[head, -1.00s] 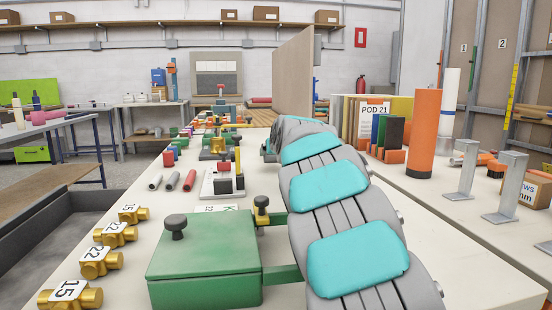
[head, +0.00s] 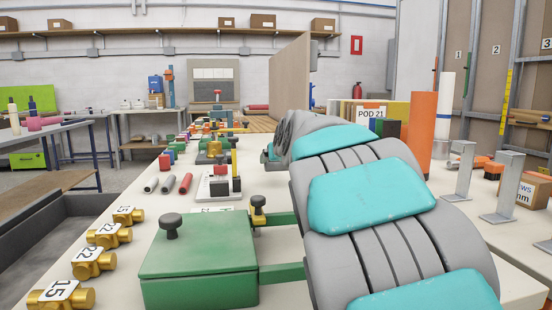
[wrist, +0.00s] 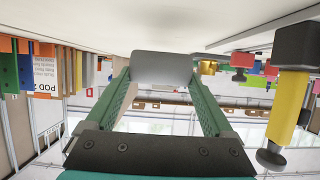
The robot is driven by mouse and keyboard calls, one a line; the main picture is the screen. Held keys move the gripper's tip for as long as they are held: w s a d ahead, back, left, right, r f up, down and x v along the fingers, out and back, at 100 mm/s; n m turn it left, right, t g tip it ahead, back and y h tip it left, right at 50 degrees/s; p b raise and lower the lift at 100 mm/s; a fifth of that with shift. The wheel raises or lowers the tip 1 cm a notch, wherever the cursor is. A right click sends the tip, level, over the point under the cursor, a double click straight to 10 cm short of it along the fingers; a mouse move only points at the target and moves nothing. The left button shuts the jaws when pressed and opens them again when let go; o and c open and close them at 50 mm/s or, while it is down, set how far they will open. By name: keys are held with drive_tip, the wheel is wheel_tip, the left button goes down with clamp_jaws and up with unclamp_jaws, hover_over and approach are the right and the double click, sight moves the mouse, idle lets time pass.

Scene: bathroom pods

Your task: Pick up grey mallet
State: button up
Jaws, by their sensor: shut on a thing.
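My gripper (wrist: 163,82) shows in the wrist view, with its two green fingers closed on the sides of a smooth grey block, which I take to be the grey mallet (wrist: 162,66). The block sits between the fingertips, below the pale bench surface that runs along the top of this upturned view. Only one broad face of it shows; I cannot make out a handle.
A green box (head: 200,258) with a dark knob and brass fittings (head: 108,235) stand on the near bench. Grey and red cylinders (head: 186,183) lie beyond. An orange cylinder (head: 421,130) and metal stands (head: 503,188) are on the right. A yellow-and-black tool (wrist: 289,100) is close beside my gripper.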

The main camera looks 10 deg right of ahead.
drive_tip(key=s, duration=0.8)
drive_tip(key=shift+s+b, duration=0.3)
drive_tip(key=shift+b, duration=0.05)
